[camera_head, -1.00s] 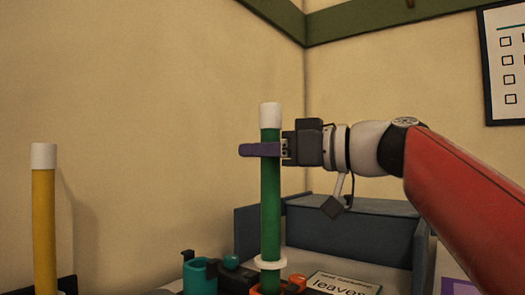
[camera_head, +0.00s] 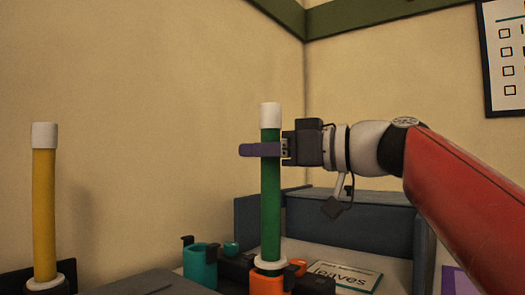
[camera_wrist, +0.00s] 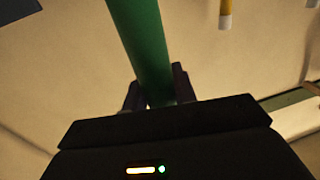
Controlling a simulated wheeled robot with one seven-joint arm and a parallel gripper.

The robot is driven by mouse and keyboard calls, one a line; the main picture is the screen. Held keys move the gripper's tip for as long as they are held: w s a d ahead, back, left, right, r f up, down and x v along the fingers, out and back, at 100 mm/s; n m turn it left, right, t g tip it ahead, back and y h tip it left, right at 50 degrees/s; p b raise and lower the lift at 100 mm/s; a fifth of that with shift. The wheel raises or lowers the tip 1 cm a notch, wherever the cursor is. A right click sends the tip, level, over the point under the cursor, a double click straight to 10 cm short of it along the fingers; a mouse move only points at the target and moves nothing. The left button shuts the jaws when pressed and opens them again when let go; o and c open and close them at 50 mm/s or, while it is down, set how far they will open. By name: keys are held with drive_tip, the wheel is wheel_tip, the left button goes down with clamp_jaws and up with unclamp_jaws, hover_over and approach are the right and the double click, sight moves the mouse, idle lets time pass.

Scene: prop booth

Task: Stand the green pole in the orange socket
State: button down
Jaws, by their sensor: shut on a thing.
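The green pole (camera_head: 270,205) stands upright, with a white top and a white collar near its foot. It crosses the wrist view (camera_wrist: 145,50) between my fingers. My gripper (camera_head: 262,150) is shut on the pole's upper part, its purple finger across it. The orange socket (camera_head: 268,285) is directly under the pole, at the bottom of the head view. The white collar sits at the socket's rim. The pole's lower end is hidden by the socket, so I cannot tell how deep it is or whether the collar rests on the rim.
A teal socket (camera_head: 200,268) stands just left of the orange one. A yellow pole (camera_head: 44,205) stands upright at the far left. A card reading "leaves" (camera_head: 343,272) lies to the right. A blue-grey box-like wall (camera_head: 350,232) stands behind. A framed checklist (camera_head: 508,60) hangs at right.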

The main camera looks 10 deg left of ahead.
drive_tip(key=c, duration=1)
unclamp_jaws()
drive_tip(key=shift+c, duration=0.2)
drive_tip(key=v, duration=0.7)
drive_tip(key=shift+d+b, duration=0.4)
drive_tip(key=shift+s, duration=0.1)
